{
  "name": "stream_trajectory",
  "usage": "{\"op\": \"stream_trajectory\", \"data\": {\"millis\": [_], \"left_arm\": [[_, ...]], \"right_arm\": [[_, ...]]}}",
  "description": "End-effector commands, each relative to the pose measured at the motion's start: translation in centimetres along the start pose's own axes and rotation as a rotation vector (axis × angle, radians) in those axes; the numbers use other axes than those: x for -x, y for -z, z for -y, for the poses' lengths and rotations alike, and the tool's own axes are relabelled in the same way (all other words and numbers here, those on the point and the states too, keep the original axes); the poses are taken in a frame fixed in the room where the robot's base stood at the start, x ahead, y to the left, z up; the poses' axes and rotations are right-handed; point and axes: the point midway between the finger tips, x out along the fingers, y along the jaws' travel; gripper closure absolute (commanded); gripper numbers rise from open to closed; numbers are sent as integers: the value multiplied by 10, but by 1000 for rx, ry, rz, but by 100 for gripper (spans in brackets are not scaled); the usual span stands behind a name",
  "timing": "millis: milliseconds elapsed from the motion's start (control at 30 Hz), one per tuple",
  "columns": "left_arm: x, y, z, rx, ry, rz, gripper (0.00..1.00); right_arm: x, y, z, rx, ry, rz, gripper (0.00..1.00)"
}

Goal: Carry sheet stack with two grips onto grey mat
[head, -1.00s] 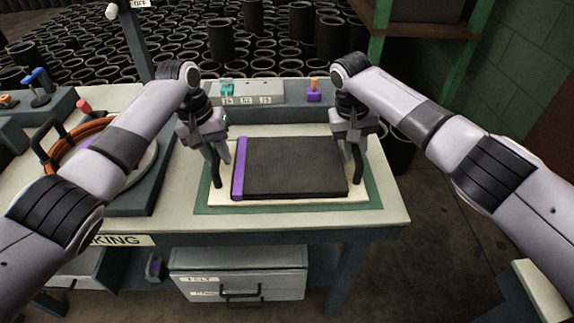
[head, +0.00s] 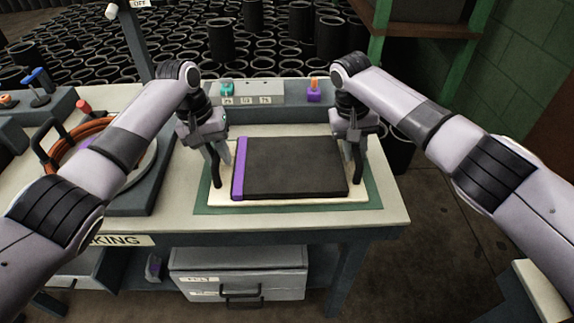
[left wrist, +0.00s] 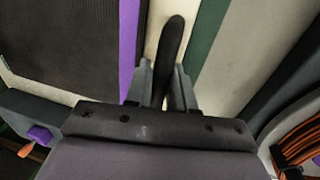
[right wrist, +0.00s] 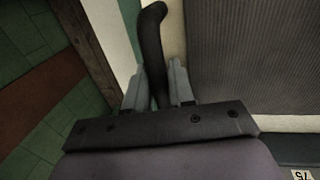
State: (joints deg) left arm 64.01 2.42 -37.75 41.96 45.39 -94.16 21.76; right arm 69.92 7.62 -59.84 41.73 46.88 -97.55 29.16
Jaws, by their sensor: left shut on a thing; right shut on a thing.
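The sheet stack (head: 295,168) is dark grey with a purple strip (head: 239,168) along its left side. It lies flat on a cream board (head: 300,201) with a black upright handle at each side. Below the board is a green-bordered mat (head: 375,196); I cannot make out a clearly grey mat. My left gripper (head: 217,158) is shut on the left handle (left wrist: 172,45), beside the purple strip. My right gripper (head: 354,148) is shut on the right handle (right wrist: 150,40). I cannot tell whether the board touches the mat.
A dark grey slab (head: 142,196) with a coiled orange hose (head: 65,155) on a plate stands to the left. A grey box with labels (head: 258,92) and a purple block (head: 314,95) are behind the board. The table's front edge is close, with a drawer unit (head: 240,270) below.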

Motion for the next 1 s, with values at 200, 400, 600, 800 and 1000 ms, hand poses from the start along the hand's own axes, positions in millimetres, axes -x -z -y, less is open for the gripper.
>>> {"op": "stream_trajectory", "data": {"millis": [200, 400, 600, 800, 1000], "left_arm": [[3, 1, 0, 0, -1, -5, 100], [5, 1, -1, 0, 0, -5, 100], [14, 1, -2, 0, 0, -4, 100], [29, 1, -5, 0, 0, -4, 100], [44, 1, -8, 0, 0, -4, 100]], "right_arm": [[3, 1, -1, -1, 0, -5, 100], [5, 1, -2, -1, 0, -5, 100], [14, 1, -3, -1, -1, -4, 100], [29, 1, -6, -1, -1, -3, 100], [44, 1, -9, -1, -1, -3, 100]]}}
